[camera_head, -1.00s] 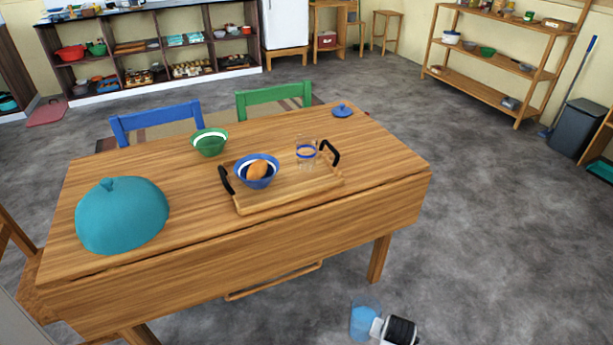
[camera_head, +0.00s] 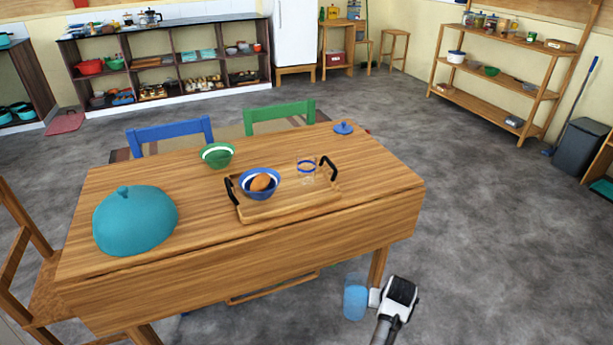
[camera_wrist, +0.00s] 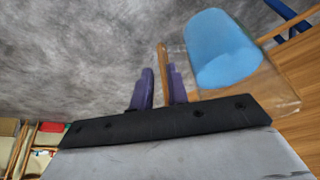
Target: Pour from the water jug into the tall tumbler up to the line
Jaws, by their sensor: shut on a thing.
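The water jug (camera_head: 355,302), clear with blue water in it, is in front of the table at the lower right in the head view. It also fills the upper right of the wrist view (camera_wrist: 222,50). My gripper (camera_head: 374,298) is at its right side, shut on it; the purple fingers (camera_wrist: 163,90) show in the wrist view. The exact grip on the jug is hard to make out. The tall tumbler (camera_head: 307,172), clear with a blue line near its top, stands upright on the tray's right part. It looks empty. The jug is apart from it, lower and nearer.
The wooden tray (camera_head: 285,207) has black handles and holds a blue bowl (camera_head: 252,190) with a brown item. A green bowl (camera_head: 217,156), teal dome (camera_head: 135,222) and blue lid (camera_head: 343,128) sit on the table (camera_head: 385,185). Open floor (camera_head: 500,240) lies right.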

